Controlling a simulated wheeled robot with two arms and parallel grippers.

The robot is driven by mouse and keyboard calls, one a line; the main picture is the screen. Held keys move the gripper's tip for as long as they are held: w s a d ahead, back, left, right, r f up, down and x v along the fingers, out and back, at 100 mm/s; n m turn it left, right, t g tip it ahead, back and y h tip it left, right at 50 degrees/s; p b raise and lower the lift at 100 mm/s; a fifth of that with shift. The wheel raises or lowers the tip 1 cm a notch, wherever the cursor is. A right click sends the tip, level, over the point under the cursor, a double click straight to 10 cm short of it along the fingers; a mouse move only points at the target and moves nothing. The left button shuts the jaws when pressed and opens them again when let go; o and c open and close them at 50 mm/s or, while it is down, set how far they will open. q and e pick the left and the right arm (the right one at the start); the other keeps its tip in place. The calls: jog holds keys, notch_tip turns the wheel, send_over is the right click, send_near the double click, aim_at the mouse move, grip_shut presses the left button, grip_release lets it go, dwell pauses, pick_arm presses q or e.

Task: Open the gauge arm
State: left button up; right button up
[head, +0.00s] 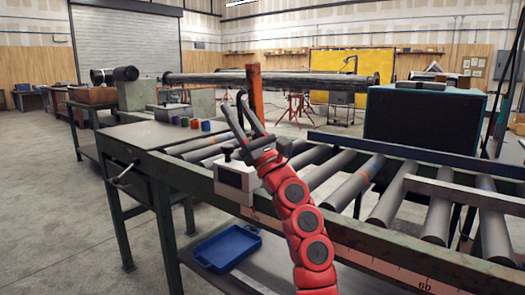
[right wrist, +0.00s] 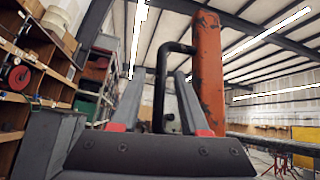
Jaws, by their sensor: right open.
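The gauge arm appears to be the upright orange post (head: 255,92) at the near side of the long pipe, with scuffed paint. In the right wrist view the orange post (right wrist: 207,75) rises just right of my fingers, with a bent black handle (right wrist: 160,60) joined to its left side. My right gripper (head: 236,101) points up and is open. In its wrist view the handle stands between the two fingers (right wrist: 159,77), or beyond them; I cannot tell the depth or any contact. My left gripper is out of view.
The flanged pipe (head: 300,79) lies level behind the post. A roller conveyor (head: 330,180) runs across the front, with a white box (head: 236,178) on its near rail. A large dark box (head: 420,120) stands at the right. A blue tray (head: 228,247) sits on the lower shelf.

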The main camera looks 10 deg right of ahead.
jog(key=v, duration=1.5)
jog(key=shift+s, duration=0.2)
jog(key=shift+d+f, duration=0.1)
jog(key=shift+f, duration=0.05)
